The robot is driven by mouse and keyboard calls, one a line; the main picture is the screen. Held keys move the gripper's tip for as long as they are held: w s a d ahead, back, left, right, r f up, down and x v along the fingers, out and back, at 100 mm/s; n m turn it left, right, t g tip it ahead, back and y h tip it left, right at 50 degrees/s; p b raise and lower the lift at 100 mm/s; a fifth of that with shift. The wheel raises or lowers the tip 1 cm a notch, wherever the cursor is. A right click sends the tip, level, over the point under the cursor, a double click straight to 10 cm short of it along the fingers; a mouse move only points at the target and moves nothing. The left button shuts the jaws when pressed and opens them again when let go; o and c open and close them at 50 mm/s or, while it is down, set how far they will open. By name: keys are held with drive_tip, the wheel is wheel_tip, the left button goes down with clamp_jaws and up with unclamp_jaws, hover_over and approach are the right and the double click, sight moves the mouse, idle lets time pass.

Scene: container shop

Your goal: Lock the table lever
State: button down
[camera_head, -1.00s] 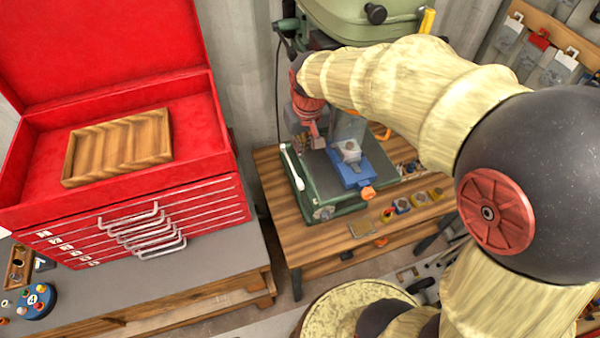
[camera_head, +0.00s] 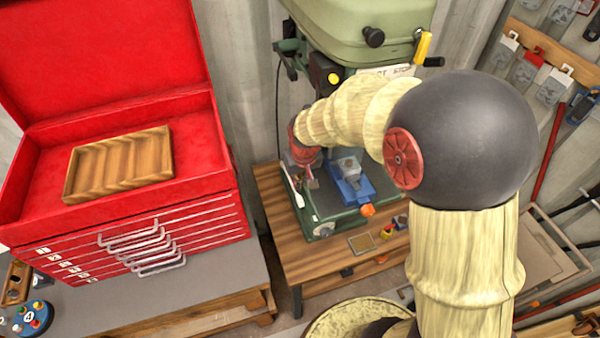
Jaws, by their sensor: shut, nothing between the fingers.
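The green drill press (camera_head: 360,32) stands at the back wall, above its green table (camera_head: 325,217). A pale lever (camera_head: 296,196) shows at the left edge of that table, partly covered by my arm's end. My gripper (camera_head: 309,181) is shut and empty, pointing down at the table's left side, close beside the lever. The view is too small to tell whether they touch. A blue vise (camera_head: 353,187) with an orange knob (camera_head: 367,210) sits on the table to the right of my gripper.
The press stands on a wooden bench (camera_head: 300,262) with a small square tray (camera_head: 361,242) and small coloured parts (camera_head: 390,230) in front. A red tool chest (camera_head: 130,225) with a wooden tray (camera_head: 120,165) stands left. My arm hides the bench's right side.

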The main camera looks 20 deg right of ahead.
sight(302, 204)
drive_tip(key=shift+s+f, duration=0.2)
drive_tip(key=shift+f, duration=0.65)
drive_tip(key=shift+s+f, duration=0.15)
drive_tip(key=shift+f, duration=0.7)
drive_tip(key=shift+f, duration=0.1)
drive_tip(key=f+b, duration=0.1)
drive_tip(key=b, duration=0.1)
drive_tip(key=s+f+t+b, duration=0.1)
drive_tip(key=f+b, duration=0.1)
drive_tip(key=b, duration=0.1)
drive_tip(key=f+t+b, duration=0.1)
drive_tip(key=b, duration=0.1)
drive_tip(key=shift+s+f, duration=0.2)
drive_tip(key=shift+f, duration=0.05)
drive_tip(key=shift+s+f+b, duration=0.1)
drive_tip(key=shift+f+b, duration=0.8)
drive_tip(key=shift+b, duration=0.15)
drive_tip(key=shift+t, duration=0.3)
